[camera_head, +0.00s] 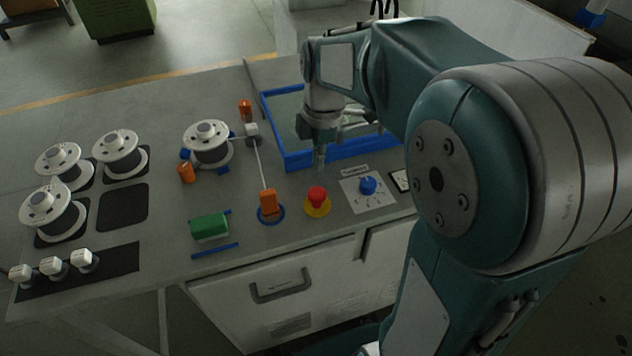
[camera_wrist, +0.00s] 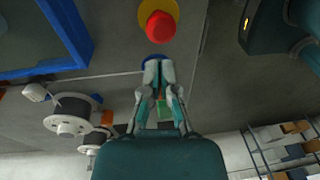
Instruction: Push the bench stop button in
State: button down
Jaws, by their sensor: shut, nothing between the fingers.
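The bench stop button (camera_head: 317,194) is a red mushroom cap on a yellow round base, on the bench top near its front edge. It also shows in the wrist view (camera_wrist: 160,28) at the top, just beyond my fingertips. My gripper (camera_head: 320,164) points down behind the button in the head view, over the front rim of the blue-edged tray. Its fingers are together and empty, as the wrist view (camera_wrist: 158,66) also shows. The fingertips look apart from the button; their exact height above the bench is hard to tell.
A dial panel with a blue knob (camera_head: 368,184) stands right of the button. An orange handle (camera_head: 268,201) on a blue ring stands left. The blue-edged tray (camera_head: 300,162) lies behind. A green block (camera_head: 209,227) and several wire spools (camera_head: 208,141) are further left.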

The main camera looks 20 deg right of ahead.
aim_at(317, 191)
jog(key=f, duration=0.5)
jog(key=shift+s+f, duration=0.25)
jog(key=shift+a+f, duration=0.2)
jog(key=shift+f, duration=0.25)
jog(key=shift+f, duration=0.1)
